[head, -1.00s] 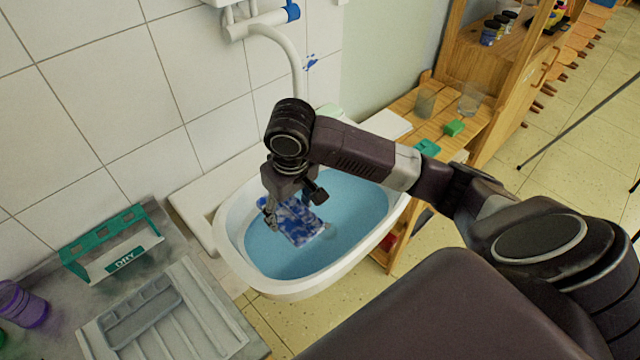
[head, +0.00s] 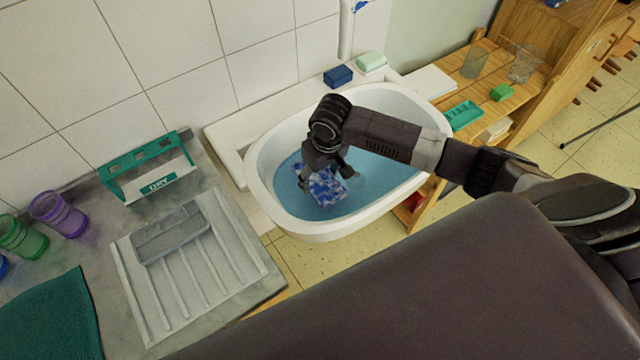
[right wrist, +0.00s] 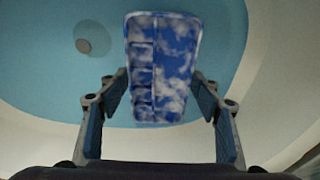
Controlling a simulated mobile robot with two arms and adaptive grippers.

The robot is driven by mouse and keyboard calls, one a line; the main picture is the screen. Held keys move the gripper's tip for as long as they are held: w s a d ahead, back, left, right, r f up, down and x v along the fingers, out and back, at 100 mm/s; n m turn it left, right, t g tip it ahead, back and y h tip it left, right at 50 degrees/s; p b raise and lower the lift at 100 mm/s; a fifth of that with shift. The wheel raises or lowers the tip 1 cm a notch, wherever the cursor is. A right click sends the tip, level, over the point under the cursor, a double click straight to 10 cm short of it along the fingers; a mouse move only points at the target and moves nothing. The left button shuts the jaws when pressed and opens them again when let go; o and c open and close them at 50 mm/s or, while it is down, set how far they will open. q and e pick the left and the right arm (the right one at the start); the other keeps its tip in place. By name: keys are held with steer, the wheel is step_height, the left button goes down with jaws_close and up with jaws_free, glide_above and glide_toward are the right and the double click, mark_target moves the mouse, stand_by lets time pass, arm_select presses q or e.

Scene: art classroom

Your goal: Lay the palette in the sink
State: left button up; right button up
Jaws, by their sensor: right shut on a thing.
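The palette (head: 322,187), blue with white cloudy patches, is inside the white sink (head: 262,190), over its blue basin floor. My right gripper (head: 328,176) reaches into the sink from above and is shut on the palette. In the right wrist view the palette (right wrist: 160,65) shows its compartments, with one finger at each side edge of its near half. The drain (right wrist: 83,45) shows to the left of it. I cannot tell whether the palette touches the basin floor. My left gripper is not in view.
Left of the sink, a grey palette (head: 170,235) lies on a ribbed drainboard (head: 205,285) before a green-and-white "DRY" rack (head: 150,175). A blue block (head: 338,76) and a pale green soap (head: 371,62) sit on the back ledge. A wooden shelf (head: 485,100) stands right.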

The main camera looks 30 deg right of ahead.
mark_target(320, 184)
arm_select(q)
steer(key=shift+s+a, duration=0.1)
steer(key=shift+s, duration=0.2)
arm_select(e)
steer(key=shift+f, duration=2.15)
steer(key=o, duration=1.3)
steer(key=r, duration=0.4)
steer(key=s+r, duration=0.1)
steer(key=r, duration=0.3)
steer(key=s+r, duration=0.1)
steer(key=r, duration=0.3)
steer(key=shift+d, duration=0.15)
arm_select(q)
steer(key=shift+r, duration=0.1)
arm_select(e)
steer(key=shift+w, duration=0.1)
